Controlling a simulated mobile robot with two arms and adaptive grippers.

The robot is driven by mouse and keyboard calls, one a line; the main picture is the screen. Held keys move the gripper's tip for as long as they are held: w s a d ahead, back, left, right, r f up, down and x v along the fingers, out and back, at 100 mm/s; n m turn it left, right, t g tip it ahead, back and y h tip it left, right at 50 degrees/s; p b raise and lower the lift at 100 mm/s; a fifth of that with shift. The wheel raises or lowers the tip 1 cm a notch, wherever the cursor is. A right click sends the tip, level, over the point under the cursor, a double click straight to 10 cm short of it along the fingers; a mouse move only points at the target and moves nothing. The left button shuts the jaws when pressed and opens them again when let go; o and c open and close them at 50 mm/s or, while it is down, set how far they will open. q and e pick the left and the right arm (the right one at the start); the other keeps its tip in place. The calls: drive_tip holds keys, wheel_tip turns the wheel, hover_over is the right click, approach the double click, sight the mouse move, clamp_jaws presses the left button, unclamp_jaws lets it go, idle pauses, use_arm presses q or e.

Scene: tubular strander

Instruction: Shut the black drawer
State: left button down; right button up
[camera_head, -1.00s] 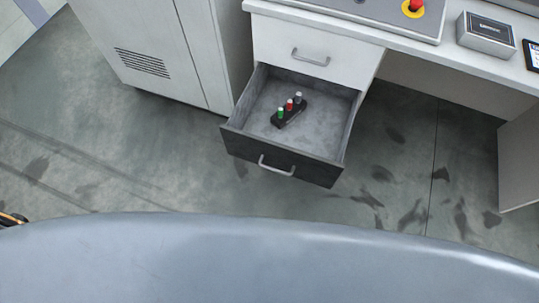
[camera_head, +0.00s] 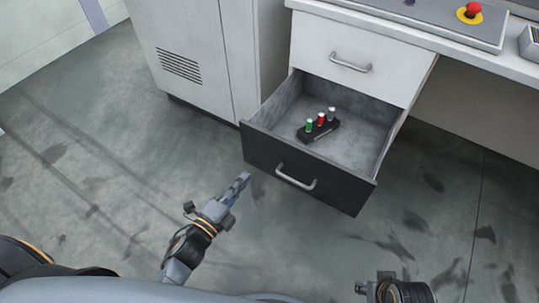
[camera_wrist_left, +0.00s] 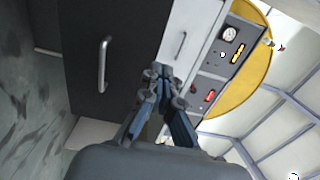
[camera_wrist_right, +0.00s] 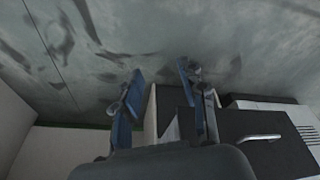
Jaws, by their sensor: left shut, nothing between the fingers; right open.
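The black drawer (camera_head: 306,171) is pulled out below a white drawer, with its silver handle (camera_head: 296,177) on the front. Inside it lies a small black block with green, red and grey pegs (camera_head: 318,127). My left gripper (camera_head: 243,178) is shut and empty, in front of the drawer's left part and apart from the handle in the picture. The left wrist view shows the black front (camera_wrist_left: 105,50) with the handle beside the shut fingers (camera_wrist_left: 160,72). My right gripper (camera_wrist_right: 160,75) is open and empty; the right wrist view shows the black front (camera_wrist_right: 270,145) at lower right.
A white drawer (camera_head: 350,55) above is closed. A grey cabinet (camera_head: 195,50) with a vent stands to the left. The desk top (camera_head: 430,35) carries a panel with a red button (camera_head: 472,11). The floor (camera_head: 100,150) in front is clear.

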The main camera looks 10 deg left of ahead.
sight(275, 139)
use_arm(q)
drive_tip(key=b+x, duration=0.1)
drive_tip(key=x, duration=1.2)
drive_tip(key=shift+w+d, duration=0.15)
drive_tip(key=shift+w, duration=0.3)
use_arm(e)
drive_tip(key=v, duration=0.4)
drive_tip(key=shift+w+r, duration=0.15)
drive_tip(key=shift+r, duration=0.35)
